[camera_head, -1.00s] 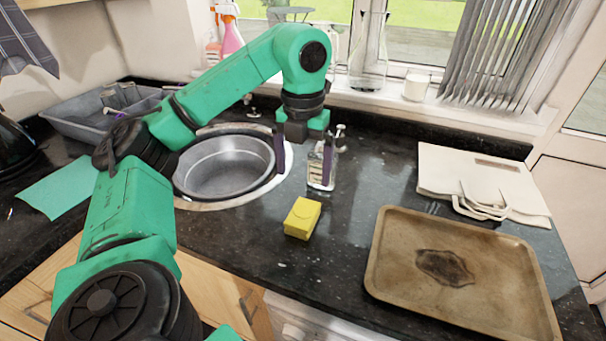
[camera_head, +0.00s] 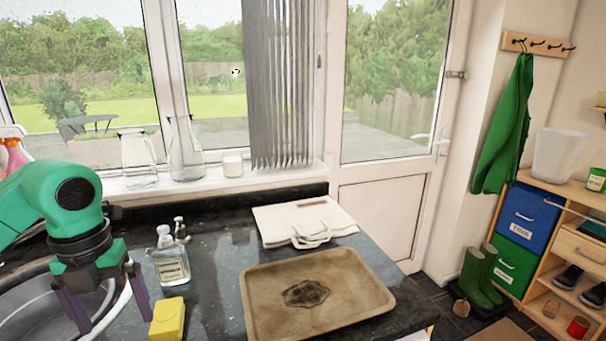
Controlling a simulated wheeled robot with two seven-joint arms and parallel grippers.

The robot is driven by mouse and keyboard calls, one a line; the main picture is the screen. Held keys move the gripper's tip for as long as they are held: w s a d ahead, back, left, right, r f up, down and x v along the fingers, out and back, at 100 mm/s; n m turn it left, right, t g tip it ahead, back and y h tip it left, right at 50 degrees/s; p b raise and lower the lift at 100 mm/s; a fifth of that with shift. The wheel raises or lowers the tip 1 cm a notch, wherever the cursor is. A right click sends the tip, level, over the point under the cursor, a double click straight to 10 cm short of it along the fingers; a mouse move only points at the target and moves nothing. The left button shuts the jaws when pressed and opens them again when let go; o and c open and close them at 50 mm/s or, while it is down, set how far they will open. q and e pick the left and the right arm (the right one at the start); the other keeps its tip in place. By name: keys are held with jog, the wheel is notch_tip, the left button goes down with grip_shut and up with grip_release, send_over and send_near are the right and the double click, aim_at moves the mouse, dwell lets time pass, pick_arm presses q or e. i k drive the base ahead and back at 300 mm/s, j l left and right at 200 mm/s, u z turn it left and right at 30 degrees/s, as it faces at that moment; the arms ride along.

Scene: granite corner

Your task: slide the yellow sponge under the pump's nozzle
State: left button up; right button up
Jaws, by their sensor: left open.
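The yellow sponge (camera_head: 167,320) lies on the dark worktop near the bottom edge of the head view, on the near side of the pump bottle. The pump bottle (camera_head: 171,266) is clear with a pale label and stands upright, with its pump head (camera_head: 164,236) on top. The sponge and bottle look apart. My left gripper (camera_head: 116,322) is open and empty, its two purple fingers pointing down over the sink's right side. Its right finger is just left of the sponge; I cannot tell whether they touch. My right gripper is out of view.
A brown tray (camera_head: 377,291) lies right of the sponge. A small metal fitting (camera_head: 181,231) shows behind the bottle. The sink (camera_head: 30,312) is at lower left. Glass vessels (camera_head: 138,160) and a white candle (camera_head: 233,166) stand on the sill.

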aim_at(167, 324)
jog(key=k, duration=1.15)
